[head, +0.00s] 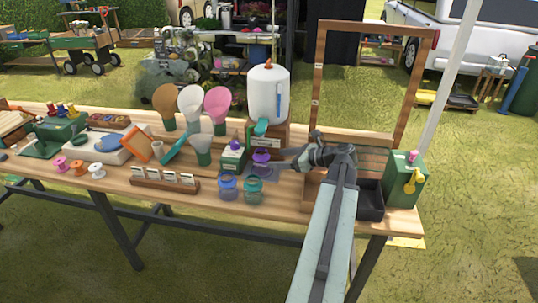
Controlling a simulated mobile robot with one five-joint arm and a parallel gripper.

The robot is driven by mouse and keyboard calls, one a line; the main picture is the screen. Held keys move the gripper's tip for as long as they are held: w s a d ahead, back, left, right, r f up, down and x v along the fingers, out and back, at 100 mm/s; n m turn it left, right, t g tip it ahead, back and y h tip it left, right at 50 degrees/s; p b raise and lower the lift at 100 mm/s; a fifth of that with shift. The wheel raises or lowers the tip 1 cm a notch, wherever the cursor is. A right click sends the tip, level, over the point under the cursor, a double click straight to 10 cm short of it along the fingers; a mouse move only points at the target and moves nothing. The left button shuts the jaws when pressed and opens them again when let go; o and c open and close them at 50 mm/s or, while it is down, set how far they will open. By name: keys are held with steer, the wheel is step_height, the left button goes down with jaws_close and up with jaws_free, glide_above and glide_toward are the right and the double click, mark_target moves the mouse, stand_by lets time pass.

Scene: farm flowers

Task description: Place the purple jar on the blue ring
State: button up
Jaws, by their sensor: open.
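A small purple jar (261,157) stands upright on a grey-blue mat (275,175) near the middle of the wooden table. My gripper (287,158) is open, just right of the purple jar at about its height; I cannot tell whether the fingers touch it. A second, blue-violet jar (228,187) stands at the table's front, beside a teal jar (253,191). I cannot clearly make out a blue ring; it may be too small or hidden.
A rack of small cards (165,179) is at front left. A dark tray (369,200) and a green canister (404,180) stand right of my arm.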

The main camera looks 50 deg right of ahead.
steer(key=p+v, duration=0.1)
steer(key=v, duration=0.4)
steer(key=shift+s, duration=0.1)
